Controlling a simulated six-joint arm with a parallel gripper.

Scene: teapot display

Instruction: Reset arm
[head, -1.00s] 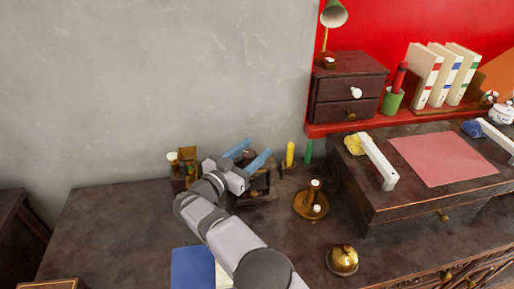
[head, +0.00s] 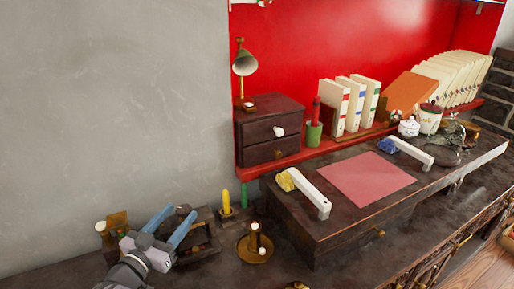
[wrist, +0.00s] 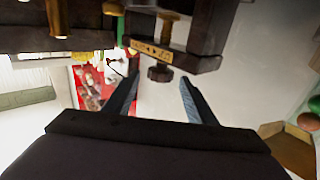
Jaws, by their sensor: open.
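My gripper (head: 170,225) is in the lower left of the head view, with its two blue fingers spread apart. In the wrist view my gripper (wrist: 160,95) is open, with nothing between its fingers. In the head view it is in front of a dark wooden stand (head: 205,238) on the desk and hides part of it. In the wrist view a dark wooden frame with a brass plate (wrist: 152,50) and a dark knob (wrist: 160,73) lies beyond the fingertips. Whether a finger touches the frame I cannot tell.
A brass candle holder (head: 256,247), a yellow candle (head: 226,202) and a green one (head: 244,196) stand right of my gripper. A raised desk box (head: 330,232) bears a pink sheet (head: 366,178) and two white-handled tools. A small drawer cabinet (head: 268,130) stands behind. The grey wall (head: 110,110) is close.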

